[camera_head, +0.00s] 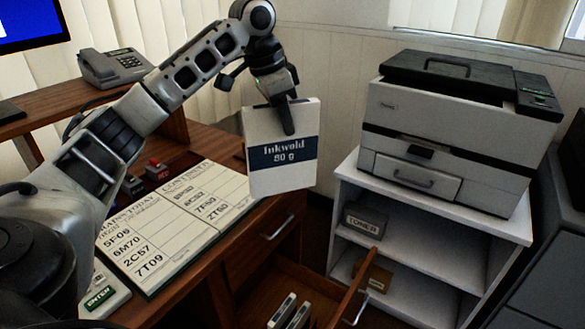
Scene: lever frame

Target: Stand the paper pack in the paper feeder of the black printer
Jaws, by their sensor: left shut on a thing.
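The paper pack (282,178) is white with a dark blue band reading "Inkwold 80 g". It is held upright, slightly tilted, in the air in front of the desk's right end. My left gripper (287,118) comes from above and is shut on its top edge, one dark finger lying over the front face. The one printer seen clearly (450,145) has a pale grey body and a black top, and stands to the right, apart from the pack. No upright paper feeder can be made out on it. My right gripper is not in view.
A white shelf unit (345,190) carries the printer, with a toner box (364,222) below. An open drawer (355,296) juts out beneath the pack. The desk holds a lettered board (170,225) and a phone (115,66). A dark unit (545,270) stands far right, cut off.

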